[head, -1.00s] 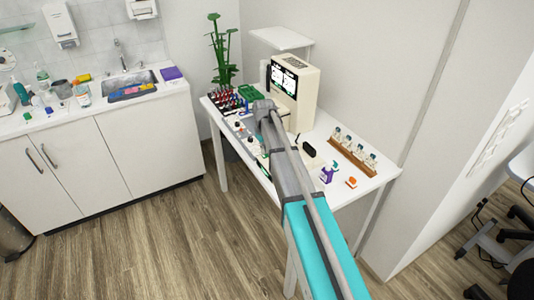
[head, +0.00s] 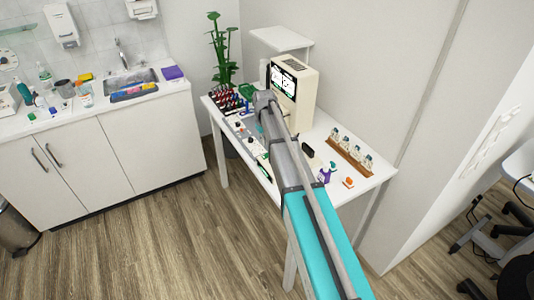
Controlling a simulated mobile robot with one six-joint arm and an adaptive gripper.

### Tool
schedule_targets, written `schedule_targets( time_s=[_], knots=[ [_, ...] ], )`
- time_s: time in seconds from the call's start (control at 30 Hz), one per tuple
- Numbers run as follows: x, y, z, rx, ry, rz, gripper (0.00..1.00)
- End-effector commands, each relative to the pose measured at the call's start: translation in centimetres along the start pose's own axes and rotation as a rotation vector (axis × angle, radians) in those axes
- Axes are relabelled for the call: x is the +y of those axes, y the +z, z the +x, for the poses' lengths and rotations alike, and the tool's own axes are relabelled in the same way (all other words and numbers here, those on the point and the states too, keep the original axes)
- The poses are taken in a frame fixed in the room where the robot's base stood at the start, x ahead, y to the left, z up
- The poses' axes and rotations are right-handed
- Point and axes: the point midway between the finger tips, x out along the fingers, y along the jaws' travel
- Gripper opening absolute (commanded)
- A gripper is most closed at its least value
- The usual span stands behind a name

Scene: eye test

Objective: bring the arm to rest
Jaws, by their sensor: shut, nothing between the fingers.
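My arm (head: 318,232) reaches from the bottom right of the head view up over the white table (head: 375,183). Its grey far joint (head: 265,98) shows in front of the cream machine with a screen. The links beyond this joint and my gripper are not seen; the arm hides what lies behind it. I cannot see the arm touching anything.
On the table stand a cream machine (head: 305,92), a wooden rack (head: 352,158) with several small bottles, a purple item (head: 326,173) and an orange-topped piece (head: 348,182). A plant (head: 221,60) stands behind. The left floor (head: 160,250) is clear.

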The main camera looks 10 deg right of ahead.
Motion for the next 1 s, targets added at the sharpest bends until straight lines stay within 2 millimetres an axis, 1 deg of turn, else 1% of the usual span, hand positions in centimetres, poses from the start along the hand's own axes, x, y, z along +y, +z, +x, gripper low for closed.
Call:
schedule_targets(
  time_s=[0.07,0.4,0.47,0.57,0.67,0.77,0.87,0.9,0.97,1.0],
  knots=[
    [0.0,0.0,-0.3,0.0,0.0,0.0,0.0],
    [0.0,0.0,-0.2,0.0,0.0,0.0,0.0],
    [-0.1,0.3,-0.2,0.0,0.0,0.002,0.0],
    [-0.4,1.3,-0.2,0.0,0.0,0.01,0.0],
    [-1.1,3.2,-0.2,0.0,0.0,0.028,0.0],
    [-2.0,6.1,-0.2,0.0,0.0,0.057,0.0],
    [-3.2,9.7,-0.2,0.0,0.0,0.095,0.0],
    [-3.7,11.3,-0.2,0.0,0.0,0.113,0.0],
    [-4.5,13.8,-0.2,-0.001,0.0,0.14,0.0],
    [-5.0,15.5,-0.2,-0.001,0.001,0.158,0.0]
  ],
)
